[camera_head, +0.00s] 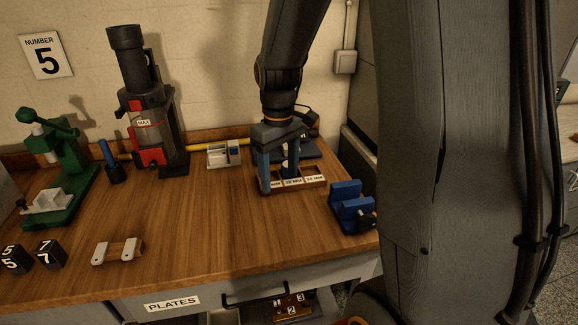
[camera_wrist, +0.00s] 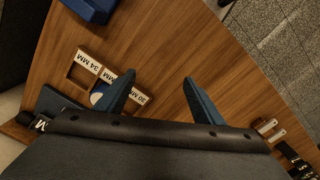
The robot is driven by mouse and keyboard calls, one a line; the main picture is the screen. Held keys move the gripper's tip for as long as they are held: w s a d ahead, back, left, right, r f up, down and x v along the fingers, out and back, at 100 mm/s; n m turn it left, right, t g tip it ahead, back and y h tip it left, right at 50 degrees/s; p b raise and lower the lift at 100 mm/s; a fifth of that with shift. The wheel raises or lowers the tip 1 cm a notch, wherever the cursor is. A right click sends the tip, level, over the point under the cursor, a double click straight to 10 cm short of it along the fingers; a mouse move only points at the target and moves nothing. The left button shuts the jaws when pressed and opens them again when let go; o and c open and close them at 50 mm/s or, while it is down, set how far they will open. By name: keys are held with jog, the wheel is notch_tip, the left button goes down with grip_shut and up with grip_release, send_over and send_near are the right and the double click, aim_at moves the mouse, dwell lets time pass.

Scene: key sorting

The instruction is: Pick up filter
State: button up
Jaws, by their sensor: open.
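A small brown tray (camera_wrist: 72,85) with size-labelled compartments sits on the bench; it also shows in the head view (camera_head: 318,184). A round, whitish piece (camera_wrist: 96,98) sits in its middle part, partly hidden by one finger. It may be the filter, but I cannot tell for sure. In the head view, a pale and dark upright piece (camera_head: 292,157) shows behind my finger. My gripper (camera_wrist: 158,82) is open and empty, pointing down. One finger overlaps the tray's labels; the other is over bare wood. In the head view my gripper (camera_head: 278,165) is at the tray.
A blue vise-like block (camera_head: 350,207) stands right of the tray. A small white-and-grey fixture (camera_head: 224,155) is to the left. A tall grey machine (camera_head: 150,125) and a green press (camera_head: 62,165) stand further left. The bench's front middle (camera_head: 210,225) is clear.

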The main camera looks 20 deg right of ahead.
aim_at(285, 175)
jog(key=w+d+n, duration=0.1)
jog(key=w+d, duration=0.1)
jog(key=w, duration=0.2)
jog(key=w+d+r+n+p, duration=0.1)
jog(key=w+d, duration=0.2)
jog(key=w, duration=0.1)
jog(key=w+d+n+p, duration=0.1)
jog(key=w+d+n, duration=0.1)
jog(key=w, duration=0.3)
jog(key=shift+w+d+r, duration=0.1)
jog(key=shift+d+r, duration=0.1)
jog(key=shift+d, duration=0.45)
jog(key=shift+w+d+f+n, duration=0.2)
jog(key=shift+n, duration=0.1)
jog(key=shift+f, duration=0.35)
jog(key=f, duration=0.2)
jog(key=f+p, duration=0.1)
jog(key=f, duration=0.1)
jog(key=s+f+p, duration=0.1)
jog(key=shift+d+f, duration=0.1)
jog(key=shift+f, duration=0.75)
